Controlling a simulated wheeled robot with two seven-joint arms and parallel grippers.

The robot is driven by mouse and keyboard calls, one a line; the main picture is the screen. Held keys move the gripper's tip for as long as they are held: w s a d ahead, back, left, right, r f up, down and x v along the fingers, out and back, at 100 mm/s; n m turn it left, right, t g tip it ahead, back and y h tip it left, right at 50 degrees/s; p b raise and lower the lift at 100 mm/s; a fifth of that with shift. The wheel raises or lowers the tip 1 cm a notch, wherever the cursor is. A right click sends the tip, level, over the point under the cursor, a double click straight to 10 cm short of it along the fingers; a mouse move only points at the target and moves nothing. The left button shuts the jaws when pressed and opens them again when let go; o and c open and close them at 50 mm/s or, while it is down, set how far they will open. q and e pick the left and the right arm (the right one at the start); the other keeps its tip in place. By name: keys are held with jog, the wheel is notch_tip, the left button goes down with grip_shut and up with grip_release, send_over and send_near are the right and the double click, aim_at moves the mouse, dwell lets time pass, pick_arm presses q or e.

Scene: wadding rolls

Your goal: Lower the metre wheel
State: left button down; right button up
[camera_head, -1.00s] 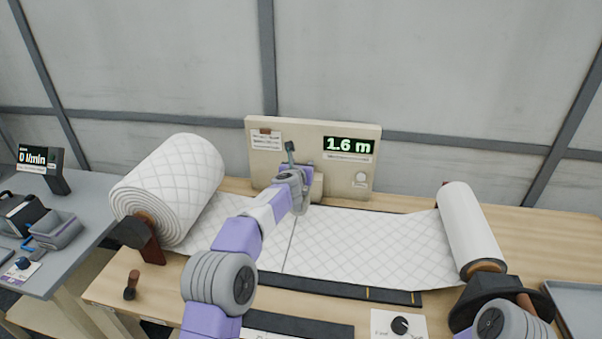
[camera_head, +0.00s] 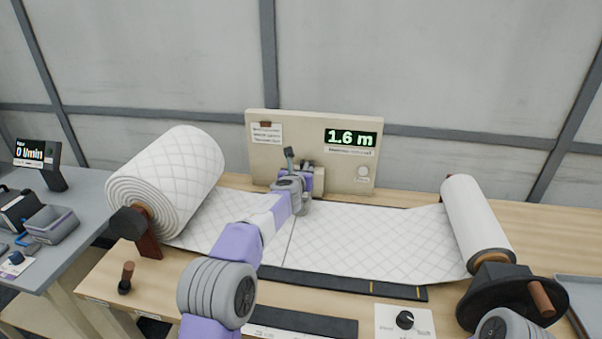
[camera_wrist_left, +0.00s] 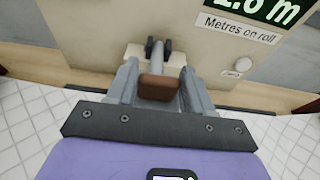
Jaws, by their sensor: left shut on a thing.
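The metre wheel's arm shows in the left wrist view as a grey rod (camera_wrist_left: 158,56) with a brown grip (camera_wrist_left: 158,87) at its near end and small dark parts at its far end. My left gripper (camera_wrist_left: 157,82) is shut on the brown grip, a finger on either side. In the head view my left gripper (camera_head: 298,183) is low in front of the beige panel (camera_head: 225,120), above the quilted wadding (camera_head: 370,238). It hides most of the wheel, so I cannot tell if the wheel touches the wadding. The panel's display (camera_head: 350,138) reads 1.6 m. My right gripper is out of view.
A large wadding roll (camera_head: 170,180) stands at left and a thinner roll (camera_head: 475,220) at right, with a black crank disc (camera_head: 500,300) before it. A knob plate (camera_head: 404,321) is at the front. A side table (camera_head: 85,225) holds a flow meter (camera_head: 38,158).

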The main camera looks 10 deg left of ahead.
pick_arm(q)
jog(key=shift+f, duration=0.25)
jog(key=c, duration=0.9)
grip_release()
jog(key=o, duration=0.4)
jog(key=shift+s+r, duration=0.1)
jog(key=shift+r, duration=0.1)
jog(key=shift+s+r+b, duration=0.1)
jog(key=shift+s+b, duration=0.4)
jog(key=b+v, duration=0.3)
jog(key=v, duration=0.3)
jog(key=shift+s, duration=0.25)
jog(key=shift+r, duration=0.1)
